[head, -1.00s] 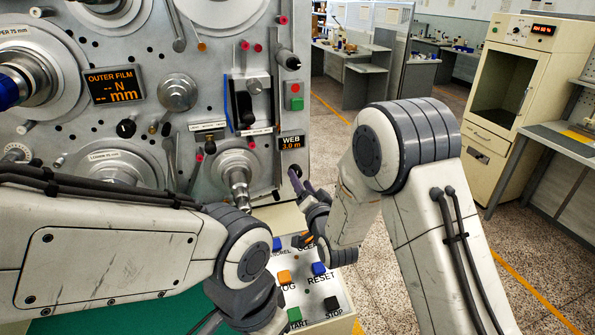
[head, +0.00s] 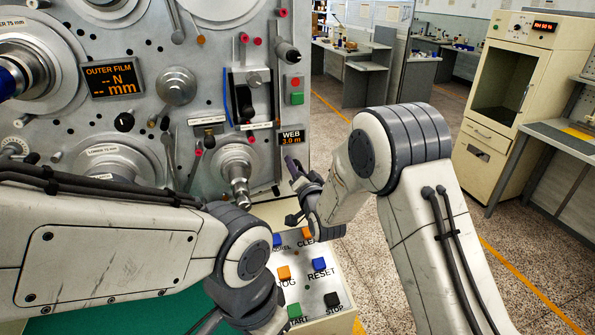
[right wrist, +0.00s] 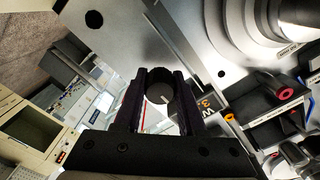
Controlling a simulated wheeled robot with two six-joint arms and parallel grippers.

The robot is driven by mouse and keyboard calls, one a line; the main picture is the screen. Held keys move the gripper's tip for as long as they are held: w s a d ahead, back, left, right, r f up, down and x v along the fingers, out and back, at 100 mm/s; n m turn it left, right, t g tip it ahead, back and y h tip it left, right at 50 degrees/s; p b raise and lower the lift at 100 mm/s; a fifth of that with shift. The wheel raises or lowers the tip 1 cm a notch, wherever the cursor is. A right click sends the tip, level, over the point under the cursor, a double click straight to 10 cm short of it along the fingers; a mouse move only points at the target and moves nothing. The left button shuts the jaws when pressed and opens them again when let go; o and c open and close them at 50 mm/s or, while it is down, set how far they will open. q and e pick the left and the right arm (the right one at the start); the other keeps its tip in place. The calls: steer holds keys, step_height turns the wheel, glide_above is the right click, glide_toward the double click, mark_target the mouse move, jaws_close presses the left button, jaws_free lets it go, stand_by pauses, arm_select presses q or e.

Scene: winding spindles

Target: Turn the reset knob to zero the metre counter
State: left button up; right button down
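The reset knob (right wrist: 160,88), black and round with a pale mark, sits beside the WEB metre counter on the machine's grey panel. In the right wrist view it shows between the two fingertips. The WEB counter (head: 291,138) reads 3.0 m in orange; its edge also shows in the right wrist view (right wrist: 208,105). My right gripper (head: 294,172) is at the panel just below the counter, its dark fingers (right wrist: 160,98) parted on either side of the knob. Whether they touch it I cannot tell. The gripper hides the knob in the head view.
A console (head: 340,290) with coloured buttons, RESET among them, stands below, partly behind my left wrist. Spindles, levers and the OUTER FILM display (head: 113,80) crowd the panel to the left. Open floor and a cream cabinet (head: 505,90) lie to the right.

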steer(key=m+b, duration=0.1)
steer(key=m, duration=0.1)
steer(key=m+b, duration=0.3)
steer(key=m, duration=0.1)
steer(key=shift+f+m+b, duration=0.25)
steer(key=shift+m+b, duration=0.05)
steer(key=shift+b, duration=0.1)
steer(key=shift+r+m+b, duration=0.15)
steer(key=shift+m+b, duration=0.35)
steer(key=shift+m, duration=0.6)
steer(key=m+b, duration=0.4)
steer(key=m, duration=0.1)
steer(key=shift+m, duration=0.3)
steer(key=shift+m+b, duration=0.6)
steer(key=shift+m, duration=1)
